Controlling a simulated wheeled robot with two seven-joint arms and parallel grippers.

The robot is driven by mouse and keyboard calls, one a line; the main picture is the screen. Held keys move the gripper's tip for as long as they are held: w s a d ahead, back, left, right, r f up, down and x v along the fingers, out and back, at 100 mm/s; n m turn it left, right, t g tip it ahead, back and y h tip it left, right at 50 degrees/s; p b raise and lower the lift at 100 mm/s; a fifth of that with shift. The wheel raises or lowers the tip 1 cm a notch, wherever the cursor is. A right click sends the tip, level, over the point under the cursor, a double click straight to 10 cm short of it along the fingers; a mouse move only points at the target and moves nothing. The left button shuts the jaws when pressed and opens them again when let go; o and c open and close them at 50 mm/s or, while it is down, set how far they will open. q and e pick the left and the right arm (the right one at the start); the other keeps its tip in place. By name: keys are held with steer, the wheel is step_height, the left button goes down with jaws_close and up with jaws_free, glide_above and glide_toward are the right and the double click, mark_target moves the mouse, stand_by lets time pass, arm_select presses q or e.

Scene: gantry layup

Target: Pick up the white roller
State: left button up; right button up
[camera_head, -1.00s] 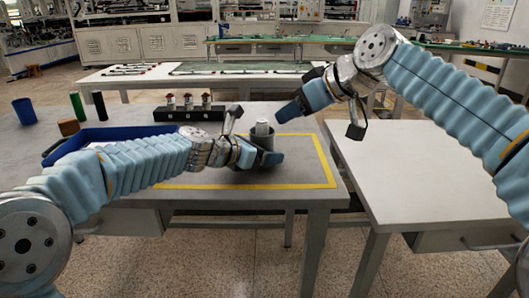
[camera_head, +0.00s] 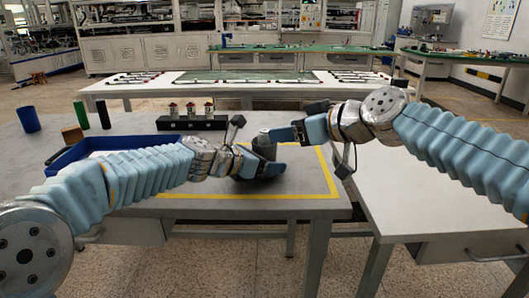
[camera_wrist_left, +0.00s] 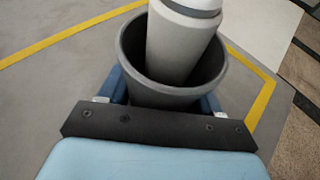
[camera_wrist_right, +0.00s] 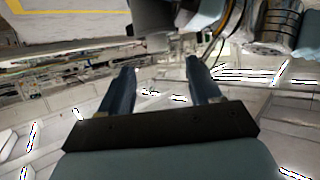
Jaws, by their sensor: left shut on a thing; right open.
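The white roller (camera_wrist_left: 180,45) stands tilted inside a dark grey cup (camera_wrist_left: 152,88) in the left wrist view, its upper part above the rim. In the head view the roller cannot be made out behind my right gripper. My left gripper (camera_head: 260,168) is shut around the cup (camera_head: 264,148) and holds it over the table. My right gripper (camera_head: 274,136) is open and empty beside the cup's top. In the right wrist view, the cup's grey side (camera_wrist_right: 154,22) shows just beyond the open fingertips (camera_wrist_right: 160,66).
A blue tray (camera_head: 62,160) lies at left on the grey table (camera_head: 300,205), with blue (camera_head: 28,120), green (camera_head: 81,115) and black (camera_head: 103,110) cylinders behind it. A black block with several small items (camera_head: 190,123) stands at the back. Yellow tape (camera_head: 325,175) marks the table. The white side table (camera_head: 430,195) is clear.

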steer(key=x, duration=0.7)
steer(key=shift+w+f, duration=0.1)
steer(key=shift+w, duration=0.15)
jaws_close()
